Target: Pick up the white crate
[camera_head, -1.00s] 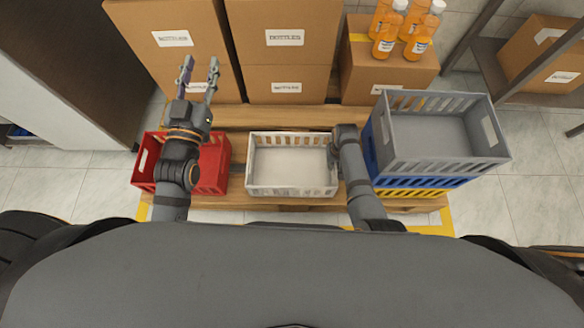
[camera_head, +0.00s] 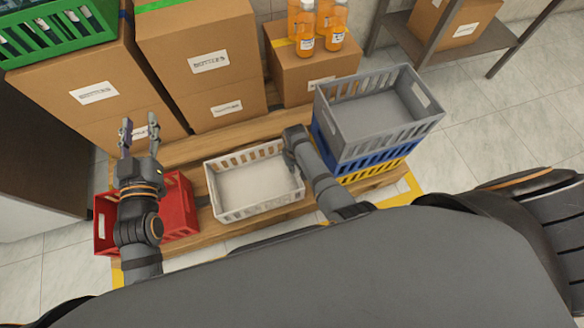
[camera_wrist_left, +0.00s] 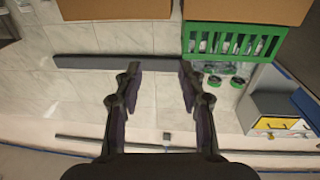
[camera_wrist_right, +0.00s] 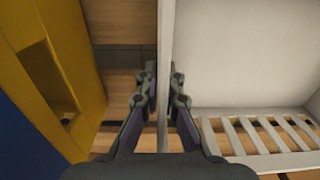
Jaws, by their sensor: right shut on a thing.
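The white crate (camera_head: 255,188) is empty and sits between the red crate and the stacked crates, over the wooden pallet; whether it touches the pallet is hard to tell. My right gripper (camera_head: 288,158) is at the crate's right side. In the right wrist view my right gripper (camera_wrist_right: 165,88) has its fingers on either side of the thin wall of the white crate (camera_wrist_right: 245,50), shut on it. My left gripper (camera_head: 139,133) is open and empty above the red crate, fingers pointing away from me. In the left wrist view the left gripper's fingers (camera_wrist_left: 160,78) are spread with nothing between.
The red crate (camera_head: 180,205) stands left under my left arm. A grey crate (camera_head: 370,115) on blue and yellow crates stands close right. Cardboard boxes (camera_head: 205,65) line the back, with orange bottles (camera_head: 307,30) on one. A green crate (camera_head: 60,35) is upper left.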

